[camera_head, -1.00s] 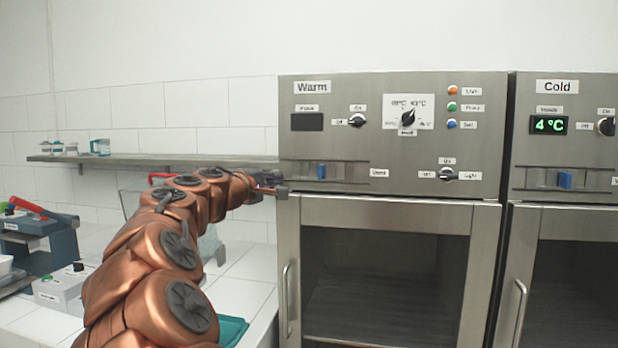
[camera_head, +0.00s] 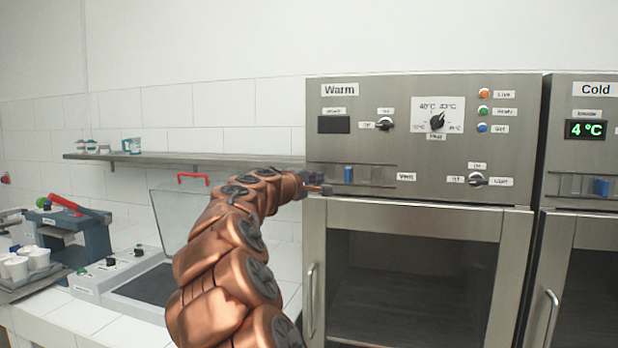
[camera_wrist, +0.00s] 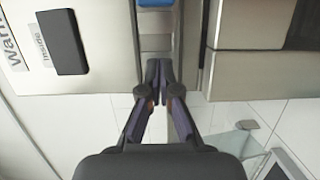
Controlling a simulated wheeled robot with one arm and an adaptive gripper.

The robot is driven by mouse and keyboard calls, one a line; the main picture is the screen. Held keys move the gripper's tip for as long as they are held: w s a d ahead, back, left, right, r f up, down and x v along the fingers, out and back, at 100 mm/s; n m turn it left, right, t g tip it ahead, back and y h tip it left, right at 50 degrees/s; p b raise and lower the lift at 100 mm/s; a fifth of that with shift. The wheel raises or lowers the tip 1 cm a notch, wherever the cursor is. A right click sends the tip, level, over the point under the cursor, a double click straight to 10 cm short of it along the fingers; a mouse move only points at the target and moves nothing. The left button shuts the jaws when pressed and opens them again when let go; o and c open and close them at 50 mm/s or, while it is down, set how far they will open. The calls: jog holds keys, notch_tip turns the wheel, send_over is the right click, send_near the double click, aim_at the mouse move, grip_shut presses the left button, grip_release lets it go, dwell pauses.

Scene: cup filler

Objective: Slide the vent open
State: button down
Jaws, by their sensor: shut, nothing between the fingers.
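The Warm unit's vent is a horizontal slot with a blue slider knob (camera_head: 348,174), just left of the "Vent" label (camera_head: 406,177). The knob sits between the slot's left end and its middle. My gripper (camera_head: 326,189) is shut and empty, at the unit's left front edge, left of and slightly below the knob. In the wrist view the shut fingertips (camera_wrist: 158,66) point along the slot. The blue knob (camera_wrist: 155,3) shows there at the top edge, ahead of the fingertips and apart from them.
The Warm unit (camera_head: 470,145) has a dial, switches and a glass door below. The Cold unit (camera_head: 601,145) stands to its right with its own blue slider (camera_head: 601,187). A wall shelf (camera_head: 200,158) and a bench with an open-lidded device (camera_head: 145,282) lie left.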

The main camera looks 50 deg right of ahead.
aim_at(348, 178)
jog(key=shift+d+r+p, duration=0.1)
jog(key=shift+d+p, duration=0.3)
jog(key=shift+d, duration=1.15)
jog(key=shift+s+d+p, duration=0.2)
jog(key=shift+s+d, duration=0.1)
jog(key=shift+s, duration=0.6)
jog(key=shift+s+d+p, duration=0.15)
jog(key=shift+s+d, duration=0.15)
jog(key=shift+s, duration=0.55)
jog(key=shift+s+d+f+b, duration=0.15)
jog(key=shift+s+d+b, duration=0.2)
jog(key=shift+s, duration=0.3)
jog(key=shift+s+d+f+b, duration=0.1)
jog(key=shift+s+b, duration=0.35)
jog(key=shift+s, duration=0.15)
jog(key=shift+s+d+r, duration=0.1)
jog(key=shift+s+r, duration=0.05)
jog(key=shift+s, duration=0.05)
